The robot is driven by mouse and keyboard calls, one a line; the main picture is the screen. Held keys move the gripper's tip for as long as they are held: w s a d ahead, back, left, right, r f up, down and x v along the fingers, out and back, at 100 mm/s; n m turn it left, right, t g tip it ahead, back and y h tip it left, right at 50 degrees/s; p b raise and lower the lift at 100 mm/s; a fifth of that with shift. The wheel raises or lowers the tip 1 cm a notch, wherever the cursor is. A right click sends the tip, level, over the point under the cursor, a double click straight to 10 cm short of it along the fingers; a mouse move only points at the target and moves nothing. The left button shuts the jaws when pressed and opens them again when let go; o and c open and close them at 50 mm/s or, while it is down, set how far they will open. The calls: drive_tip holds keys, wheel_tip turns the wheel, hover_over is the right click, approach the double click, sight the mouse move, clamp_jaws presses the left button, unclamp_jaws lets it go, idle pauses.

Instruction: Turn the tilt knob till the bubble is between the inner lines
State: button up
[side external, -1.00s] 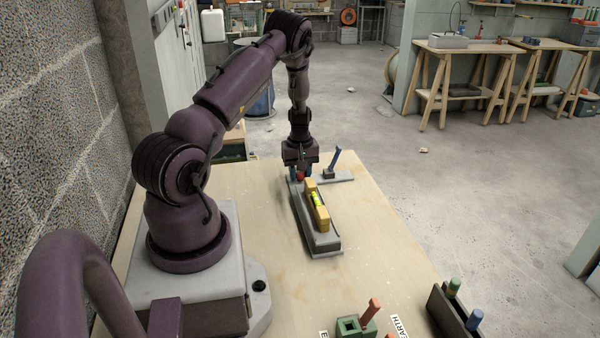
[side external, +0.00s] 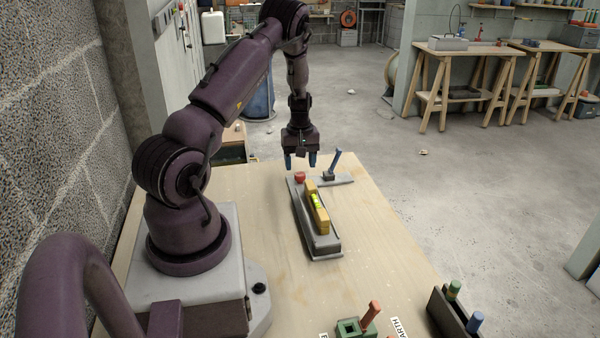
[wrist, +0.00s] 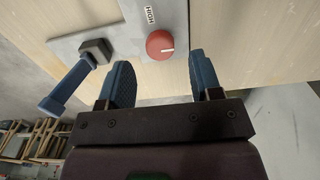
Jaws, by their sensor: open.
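The red tilt knob (side external: 300,177) sits at the far end of a grey beam (side external: 322,243). It also shows in the wrist view (wrist: 160,45), round with a pale mark, beside a "HIGH" label (wrist: 149,16). A yellow spirit level (side external: 311,195) lies along the beam, with a bright green vial (side external: 317,201); the bubble's place between the lines is too small to tell. My gripper (side external: 300,163) is open and empty above the far end. In the wrist view its blue fingers (wrist: 162,80) are spread wide, and the knob is beyond their tips, not touched.
A blue-handled lever (side external: 336,160) stands on a grey plate right of the knob. A green socket block (side external: 352,328) with an orange peg and a dark rack (side external: 452,311) with coloured pegs are at the front. The right middle of the table is clear.

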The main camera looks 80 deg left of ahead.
sight(297, 176)
wheel_tip(297, 176, up, 9)
drive_tip(key=shift+f, duration=0.15)
idle(0.5)
drive_tip(key=s+d+r+m+t, duration=0.2)
drive_tip(key=d+r+m, duration=0.4)
drive_tip(key=d, duration=0.6)
drive_tip(key=s+d+r+m+t, duration=0.1)
drive_tip(key=d+r+m, duration=0.5)
drive_tip(key=d, duration=0.6)
drive_tip(key=s+d+r+m+t, duration=0.2)
drive_tip(key=d+r+m, duration=0.4)
drive_tip(key=d+r, duration=0.3)
drive_tip(key=s+d, duration=0.1)
drive_tip(key=d, duration=0.3)
drive_tip(key=shift+t, duration=0.3)
